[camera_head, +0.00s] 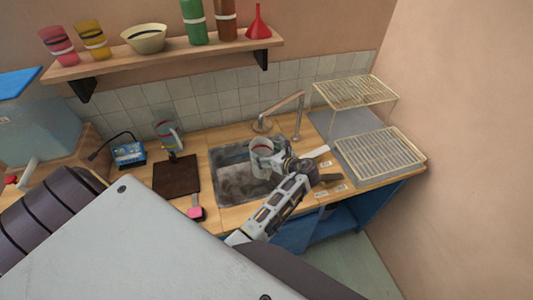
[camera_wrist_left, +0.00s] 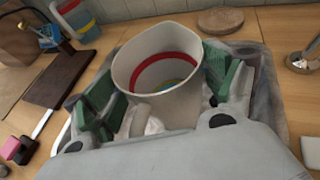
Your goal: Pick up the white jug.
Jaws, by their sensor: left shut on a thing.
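The white jug (camera_head: 261,158) is at the sink, with a red band and some blue and yellow showing inside it. My left gripper (camera_head: 274,162) is shut on the jug. In the left wrist view the jug (camera_wrist_left: 158,75) stands roughly upright between the green finger pads, its open mouth towards the camera. A pale curved part on its near side looks like the handle. Its base is hidden, so I cannot tell if it touches the sink. My right gripper is not in view.
The sink (camera_head: 226,180) lies under the jug, with a tap (camera_head: 280,108) behind it. A dark board (camera_head: 176,176), a pink-ended tool (camera_head: 195,211) and another banded jug (camera_head: 167,131) are to the left. A wire rack (camera_head: 380,155) stands to the right.

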